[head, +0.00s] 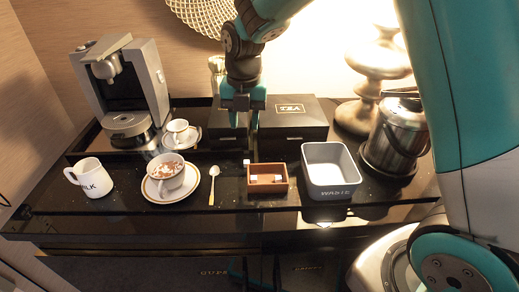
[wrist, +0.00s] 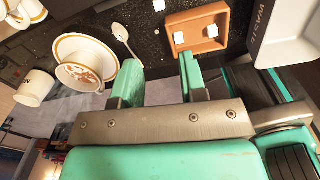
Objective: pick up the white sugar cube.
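A small wooden sugar box (head: 254,192) stands on the dark glossy counter and also shows in the wrist view (wrist: 196,48). Two white sugar cubes lie in it: one at its right (wrist: 212,30) and one at its left (wrist: 180,37). Another white sugar cube (wrist: 159,5) shows just outside the box's far left corner; in the head view it is a tiny white spot (head: 246,162). My gripper (head: 241,118) hangs pointing down behind the box. In the wrist view its teal fingers (wrist: 160,78) are apart with nothing between them.
A grey waste bin (head: 331,190) stands right of the box. A spoon (head: 213,184), a cocoa cup (head: 166,178) on a saucer and a milk jug (head: 90,178) are to its left. Behind are a coffee machine (head: 122,85), a black tea box (head: 293,120) and a metal pot (head: 398,135).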

